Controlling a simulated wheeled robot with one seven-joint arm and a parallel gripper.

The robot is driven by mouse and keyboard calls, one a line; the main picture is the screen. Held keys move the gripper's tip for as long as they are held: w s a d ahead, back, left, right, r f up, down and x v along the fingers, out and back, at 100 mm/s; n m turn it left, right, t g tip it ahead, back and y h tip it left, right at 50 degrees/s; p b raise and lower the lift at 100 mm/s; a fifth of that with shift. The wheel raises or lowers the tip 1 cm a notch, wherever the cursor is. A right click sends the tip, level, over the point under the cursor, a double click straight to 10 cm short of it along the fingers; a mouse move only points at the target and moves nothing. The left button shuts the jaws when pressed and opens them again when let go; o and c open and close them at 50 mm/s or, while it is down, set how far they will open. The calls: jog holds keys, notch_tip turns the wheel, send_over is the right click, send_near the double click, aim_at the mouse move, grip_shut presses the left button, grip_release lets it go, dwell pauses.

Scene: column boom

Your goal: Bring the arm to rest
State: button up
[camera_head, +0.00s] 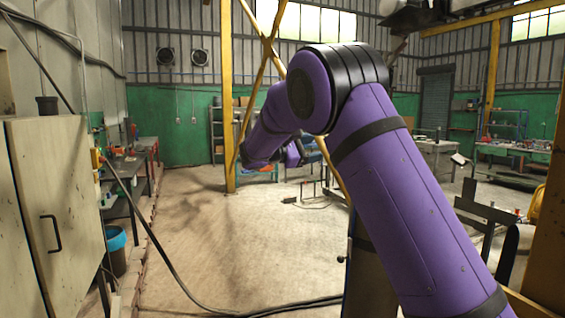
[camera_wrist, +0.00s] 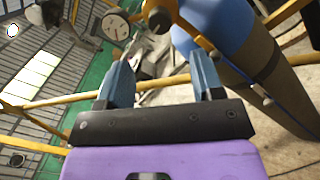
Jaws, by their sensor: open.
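My purple arm rises from the lower right in the head view, bends at a black-banded joint, and reaches forward and down to the left. My gripper is too small and hidden behind the arm's links to make out in the head view. In the wrist view my gripper (camera_wrist: 163,88) shows two blue-grey fingers on a black bar, spread apart. Nothing is between the fingers. The wrist view is tilted.
A beige cabinet (camera_head: 60,215) stands at the left, with a bin with a blue liner (camera_head: 116,245) beside it. A yellow post (camera_head: 228,100) stands behind the arm. A black cable (camera_head: 160,255) crosses the floor. Open floor (camera_head: 220,250) lies at the middle left.

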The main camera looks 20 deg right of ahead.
jog(key=s+d+m+y, duration=0.2)
jog(key=s+y, duration=0.3)
jog(key=s, duration=0.5)
jog(key=s+d+m+y, duration=0.2)
jog(key=s+y, duration=0.2)
jog(key=s, duration=0.6)
jog(key=s+a+f+m+t+y, duration=0.2)
jog(key=s+a+f+y, duration=0.1)
jog(key=s, duration=0.9)
jog(key=s+a+f+m+t+y, duration=0.2)
jog(key=s+a+y, duration=0.4)
jog(key=s, duration=0.6)
notch_tip(320, 180, down, 2)
jog(key=shift+s+a+f+m+t, duration=0.2)
jog(key=shift+s+a+m+t, duration=0.2)
jog(key=shift+a+m, duration=0.65)
